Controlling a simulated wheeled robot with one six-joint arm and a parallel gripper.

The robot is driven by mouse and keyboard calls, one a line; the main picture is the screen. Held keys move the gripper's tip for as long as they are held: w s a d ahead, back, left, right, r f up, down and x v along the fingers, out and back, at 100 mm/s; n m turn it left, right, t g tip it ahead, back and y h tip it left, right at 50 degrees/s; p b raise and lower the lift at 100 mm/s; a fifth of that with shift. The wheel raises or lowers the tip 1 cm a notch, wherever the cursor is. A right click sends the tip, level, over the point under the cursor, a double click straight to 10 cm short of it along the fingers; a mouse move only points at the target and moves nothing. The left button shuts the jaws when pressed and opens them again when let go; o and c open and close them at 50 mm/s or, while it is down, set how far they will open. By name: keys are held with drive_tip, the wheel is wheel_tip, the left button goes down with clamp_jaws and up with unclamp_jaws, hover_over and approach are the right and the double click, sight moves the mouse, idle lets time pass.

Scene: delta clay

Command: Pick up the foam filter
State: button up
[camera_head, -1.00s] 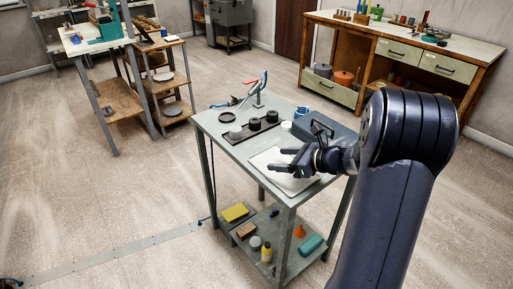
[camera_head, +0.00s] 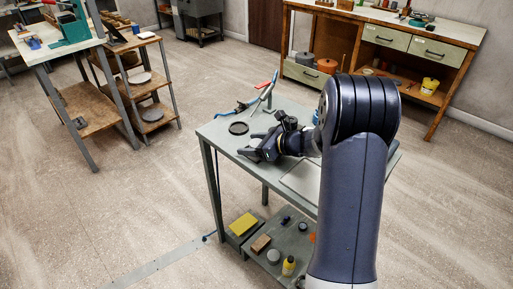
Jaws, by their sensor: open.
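I cannot tell for sure which thing is the foam filter. A light grey round piece (camera_head: 256,142) shows beside the fingers of my gripper (camera_head: 252,151), low over the back left of the grey table (camera_head: 224,132). My gripper is open, its fingers pointing left; whether it touches the piece is unclear. A black ring-like dish (camera_head: 238,128) lies just behind and left of it. The dark strip and two black round pieces seen earlier are mostly hidden by my gripper and wrist; dark shapes there blend with my wrist.
A red-and-blue handled tool on a stand (camera_head: 266,92) rises behind my gripper. A pale mat (camera_head: 302,178) lies at the front of the tabletop, partly behind my arm. The lower shelf holds a yellow block (camera_head: 243,224) and a yellow bottle (camera_head: 289,265).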

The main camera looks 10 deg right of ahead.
drive_tip(key=c, duration=1.1)
drive_tip(key=shift+o, duration=0.2)
drive_tip(key=shift+r, duration=0.1)
